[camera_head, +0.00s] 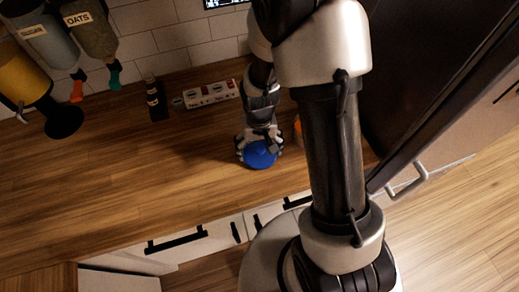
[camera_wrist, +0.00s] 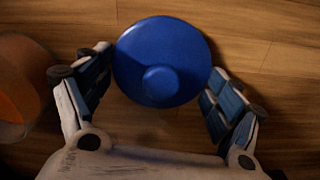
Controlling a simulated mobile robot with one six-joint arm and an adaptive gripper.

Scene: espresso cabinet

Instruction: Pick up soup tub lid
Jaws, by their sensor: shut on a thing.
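The soup tub lid is a round blue disc with a raised round knob (camera_wrist: 162,50). In the head view the lid (camera_head: 260,155) is at the wooden counter near its front edge, right of the picture's middle. My gripper (camera_wrist: 158,88) has a finger on each side of the lid, against its rim. In the head view my gripper (camera_head: 259,145) reaches down over the lid and hides its back part. I cannot tell whether the lid rests on the counter or is held just above it.
An orange round container (camera_wrist: 22,85) stands close to the left finger in the wrist view. A white power strip (camera_head: 211,93) and a dark bottle (camera_head: 156,100) stand at the back wall. Dispensers hang at the upper left. The counter (camera_head: 90,195) is clear to the left.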

